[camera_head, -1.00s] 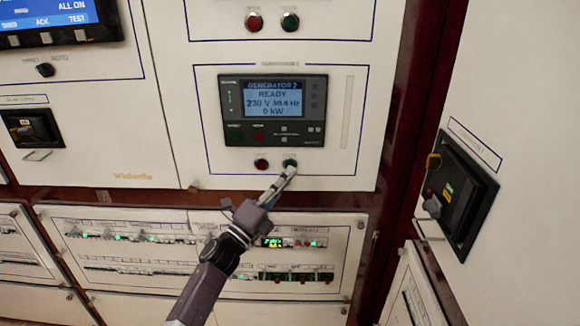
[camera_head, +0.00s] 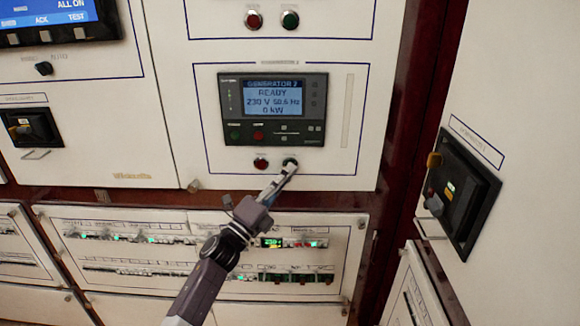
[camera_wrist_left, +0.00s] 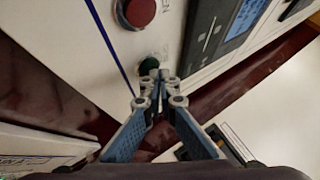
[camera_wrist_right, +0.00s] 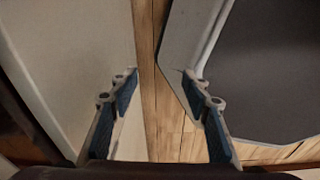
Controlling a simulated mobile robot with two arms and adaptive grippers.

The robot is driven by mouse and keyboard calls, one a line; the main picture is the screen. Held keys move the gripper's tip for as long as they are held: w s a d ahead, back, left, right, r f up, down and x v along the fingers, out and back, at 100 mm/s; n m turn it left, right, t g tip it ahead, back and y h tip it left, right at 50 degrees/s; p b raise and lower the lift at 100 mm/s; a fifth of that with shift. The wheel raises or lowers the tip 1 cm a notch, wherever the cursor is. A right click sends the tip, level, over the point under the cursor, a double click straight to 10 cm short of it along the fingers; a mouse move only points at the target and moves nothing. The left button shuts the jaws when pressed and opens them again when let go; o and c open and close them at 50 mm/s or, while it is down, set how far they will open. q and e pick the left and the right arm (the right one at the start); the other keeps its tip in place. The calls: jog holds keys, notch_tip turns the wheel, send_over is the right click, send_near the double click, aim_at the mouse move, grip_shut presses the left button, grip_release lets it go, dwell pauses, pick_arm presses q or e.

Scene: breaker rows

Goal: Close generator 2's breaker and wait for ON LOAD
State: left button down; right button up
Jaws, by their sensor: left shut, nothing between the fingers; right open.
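The generator 2 controller (camera_head: 275,110) is a dark unit on the cream panel. Its blue screen (camera_head: 273,97) reads GENERATOR 2, READY, 230 V, about 50.6 Hz, 0 kW. Below it are a red button (camera_head: 261,163) and a dark green button (camera_head: 290,161); the left wrist view also shows the red button (camera_wrist_left: 138,12) and green button (camera_wrist_left: 149,63). My left gripper (camera_head: 288,170) is shut and empty, its tips at the green button and partly covering it. Whether they press it I cannot tell. My right gripper (camera_wrist_right: 161,84) is open and empty, away from the panel.
Another red button (camera_head: 254,20) and green button (camera_head: 290,20) sit above the controller. A rotary breaker unit (camera_head: 460,195) is on the right panel and a similar one (camera_head: 32,127) at the left. A row of small breakers (camera_head: 290,277) lies below. The right wrist view shows wooden floor (camera_wrist_right: 172,135).

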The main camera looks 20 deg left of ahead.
pick_arm(q)
jog(key=shift+w+a+b, duration=0.15)
jog(key=shift+w+b, duration=0.2)
jog(key=shift+s, duration=0.1)
dwell(0.5)
jog(key=shift+s+d+p, duration=0.3)
jog(key=shift+s+p, duration=0.15)
jog(key=shift+s, duration=0.3)
jog(key=s+p, duration=0.1)
jog(key=s, duration=0.1)
jog(key=s+d+p, duration=0.1)
jog(key=s, duration=0.1)
jog(key=shift+s+d, duration=0.2)
jog(key=shift+s, duration=0.2)
